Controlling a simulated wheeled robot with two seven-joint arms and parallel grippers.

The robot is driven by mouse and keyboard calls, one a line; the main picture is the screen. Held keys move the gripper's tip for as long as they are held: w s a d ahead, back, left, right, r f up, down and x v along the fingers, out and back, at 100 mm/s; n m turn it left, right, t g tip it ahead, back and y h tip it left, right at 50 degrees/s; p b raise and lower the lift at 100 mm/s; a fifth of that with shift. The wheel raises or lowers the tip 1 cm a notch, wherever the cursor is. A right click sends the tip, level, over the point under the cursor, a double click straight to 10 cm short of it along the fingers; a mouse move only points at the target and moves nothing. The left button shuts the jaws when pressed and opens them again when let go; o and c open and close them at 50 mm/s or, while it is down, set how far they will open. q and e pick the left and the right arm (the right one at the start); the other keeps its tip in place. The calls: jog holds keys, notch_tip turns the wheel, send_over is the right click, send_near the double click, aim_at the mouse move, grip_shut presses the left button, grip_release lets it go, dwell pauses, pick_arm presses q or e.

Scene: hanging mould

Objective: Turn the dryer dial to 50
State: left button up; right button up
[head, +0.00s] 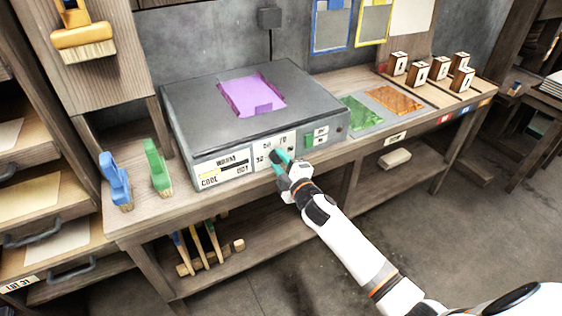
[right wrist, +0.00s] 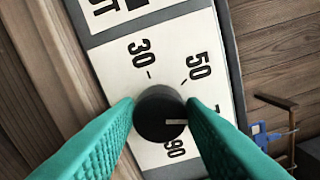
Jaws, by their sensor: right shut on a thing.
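The dryer (head: 205,95) is a grey box on the bench, with a white front panel. Its dark round dial (right wrist: 160,115) shows in the right wrist view, ringed by 30, 50, part of a 70 and 90. The white pointer line on the dial points to the picture's right, toward the partly hidden 70 and away from the 50 mark (right wrist: 198,65). My right gripper (head: 284,160) has its teal fingers on either side of the dial, shut on it; the fingers also show in the wrist view (right wrist: 160,112). My left gripper is out of view.
A purple sheet (head: 252,95) lies on the dryer's top. Blue (head: 117,182) and green (head: 156,168) handled tools stand left of it. Green and orange sheets and several wooden blocks (head: 420,72) are to the right. The bench's front edge runs below the panel.

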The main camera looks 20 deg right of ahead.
jog(key=n, duration=0.4)
jog(key=shift+f+n, duration=0.1)
jog(key=shift+n, duration=0.2)
jog(key=n, duration=0.4)
jog(key=shift+f+n, duration=0.1)
jog(key=shift+n, duration=0.2)
jog(key=o, duration=1)
jog(key=shift+c, duration=0.2)
jog(key=s+d, duration=0.1)
jog(key=s, duration=1.1)
jog(key=shift+b, duration=0.45)
